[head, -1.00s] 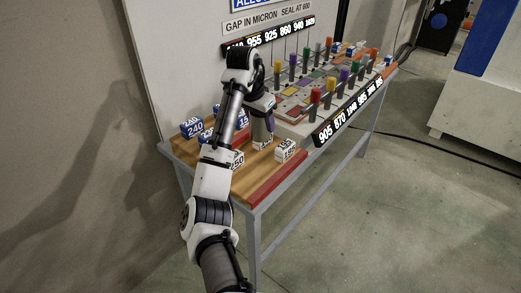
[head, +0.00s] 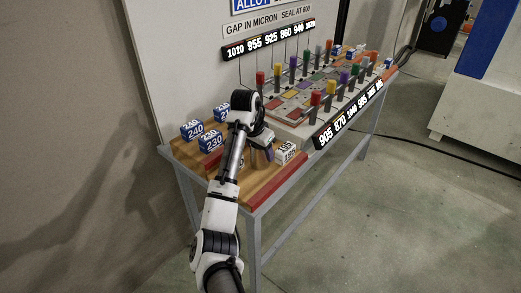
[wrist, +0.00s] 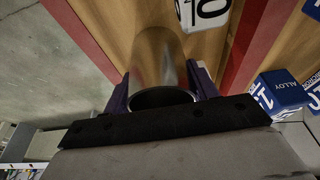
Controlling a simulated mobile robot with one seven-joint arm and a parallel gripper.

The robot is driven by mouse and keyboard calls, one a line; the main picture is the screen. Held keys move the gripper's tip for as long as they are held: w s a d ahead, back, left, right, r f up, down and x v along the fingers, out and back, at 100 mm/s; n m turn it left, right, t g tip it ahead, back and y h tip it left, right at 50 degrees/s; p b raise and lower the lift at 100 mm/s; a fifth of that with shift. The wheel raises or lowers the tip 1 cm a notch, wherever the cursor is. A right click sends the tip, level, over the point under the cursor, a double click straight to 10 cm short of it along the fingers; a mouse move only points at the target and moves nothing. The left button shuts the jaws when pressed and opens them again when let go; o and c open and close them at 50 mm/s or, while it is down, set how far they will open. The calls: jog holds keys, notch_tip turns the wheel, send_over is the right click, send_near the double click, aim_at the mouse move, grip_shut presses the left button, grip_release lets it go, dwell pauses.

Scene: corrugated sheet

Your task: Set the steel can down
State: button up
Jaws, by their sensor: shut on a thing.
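The steel can (wrist: 157,60) is a shiny metal cylinder with a dark round opening facing the wrist camera. My gripper (wrist: 160,88) is shut on it, with a purple finger on each side. The can's far end is over the wooden bench top (wrist: 105,25); I cannot tell whether it touches the wood. In the head view my gripper (head: 263,150) is low over the front part of the bench, left of a white numbered block (head: 286,153). There the can is mostly hidden by my gripper and arm.
Blue-and-white numbered blocks (head: 211,141) stand at the bench's left. A red strip (head: 275,184) runs along its front edge. A board with several coloured-top posts (head: 316,98) fills the right. A blue ALLOY block (wrist: 281,92) is right of the can in the wrist view.

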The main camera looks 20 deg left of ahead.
jog(key=shift+f, duration=0.15)
jog(key=o, duration=1)
jog(key=shift+o, duration=0.2)
jog(key=p+v, duration=0.1)
jog(key=v, duration=1.1)
jog(key=shift+r, duration=0.2)
